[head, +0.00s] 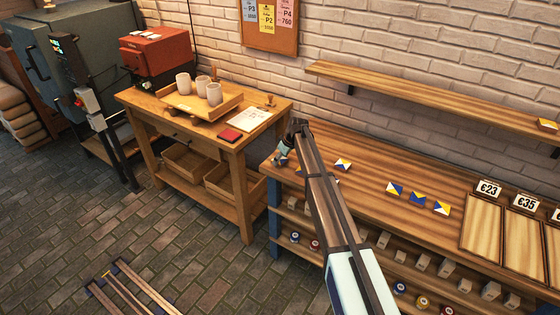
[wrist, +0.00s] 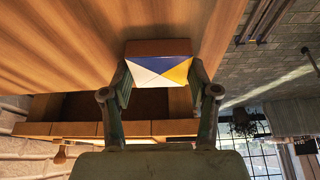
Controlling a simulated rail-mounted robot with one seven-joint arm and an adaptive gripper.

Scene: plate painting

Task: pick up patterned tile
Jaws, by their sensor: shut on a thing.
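A patterned tile (wrist: 160,69) with white, blue and yellow triangles and a brown edge sits between the two fingers of my gripper (wrist: 160,78) in the wrist view. The fingers are shut on its sides. In the head view my gripper (head: 283,157) is at the left end of the wooden counter (head: 378,172). The tile there is small and mostly hidden by the gripper. I cannot tell whether it touches the counter. Another patterned tile (head: 343,164) lies on the counter just right of my arm.
Several more patterned tiles (head: 417,197) lie in a row further right, before the priced wooden panels (head: 482,222). A side table (head: 262,126) with a tray of cups (head: 202,104) stands to the left. A wall shelf (head: 430,90) runs above the counter.

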